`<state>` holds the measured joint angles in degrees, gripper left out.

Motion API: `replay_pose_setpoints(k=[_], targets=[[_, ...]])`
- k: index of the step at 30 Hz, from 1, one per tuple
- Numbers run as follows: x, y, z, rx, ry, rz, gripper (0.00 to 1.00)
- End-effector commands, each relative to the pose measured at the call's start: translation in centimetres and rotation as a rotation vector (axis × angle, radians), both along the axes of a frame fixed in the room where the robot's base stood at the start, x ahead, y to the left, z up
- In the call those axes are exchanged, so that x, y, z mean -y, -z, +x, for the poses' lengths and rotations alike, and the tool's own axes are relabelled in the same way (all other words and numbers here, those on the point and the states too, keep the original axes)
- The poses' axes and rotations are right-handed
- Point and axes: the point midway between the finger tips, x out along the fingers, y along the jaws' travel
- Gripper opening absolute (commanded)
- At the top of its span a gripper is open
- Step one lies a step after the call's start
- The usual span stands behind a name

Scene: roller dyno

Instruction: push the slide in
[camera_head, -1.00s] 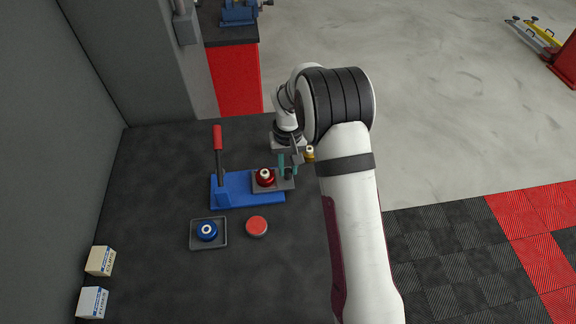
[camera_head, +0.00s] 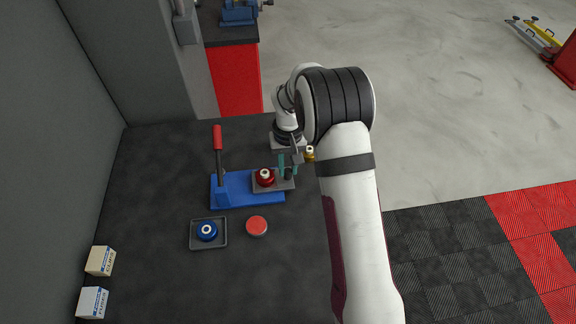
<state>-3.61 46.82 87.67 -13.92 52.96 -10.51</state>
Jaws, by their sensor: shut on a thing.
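A blue press base (camera_head: 235,192) with an upright, red-gripped lever (camera_head: 217,140) stands on the dark bench. A grey slide (camera_head: 286,186) sticks out over the base's right end and carries a red round part (camera_head: 265,177) with a pale centre. My gripper (camera_head: 288,166), with teal fingers, is at the slide's right end, just right of the red part. It is shut on the slide there; the exact contact is small and partly hidden by the fingers.
A grey tray (camera_head: 194,241) holds a blue round part (camera_head: 207,230). A red disc (camera_head: 257,226) lies beside it. A brass-coloured part (camera_head: 310,153) sits close to my arm. Two small boxes (camera_head: 101,260) (camera_head: 92,302) stand at the left. The bench front is clear.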

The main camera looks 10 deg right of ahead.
Motion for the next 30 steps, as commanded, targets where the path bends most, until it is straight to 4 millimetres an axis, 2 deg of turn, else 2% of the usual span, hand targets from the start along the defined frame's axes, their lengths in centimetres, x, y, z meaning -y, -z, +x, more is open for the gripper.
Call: replay_pose_setpoints(k=[2,5,12,15,19,28,29,30], targets=[[-0.3,-0.1,0.1,0.002,0.0,0.001,0.0],[-1.8,-0.1,0.1,0.002,-0.003,0.0,0.0],[-8.2,-0.1,0.1,0.002,-0.004,0.0,0.0],[-10.1,-0.1,0.1,0.001,-0.001,0.0,0.0],[-11.3,-0.1,0.1,0.002,0.0,0.0,0.0],[-11.7,-0.1,0.1,0.003,0.0,0.004,0.0],[-11.8,-0.1,0.1,0.003,0.0,0.005,0.28],[-11.8,-0.1,0.1,0.003,0.0,0.005,0.36]])
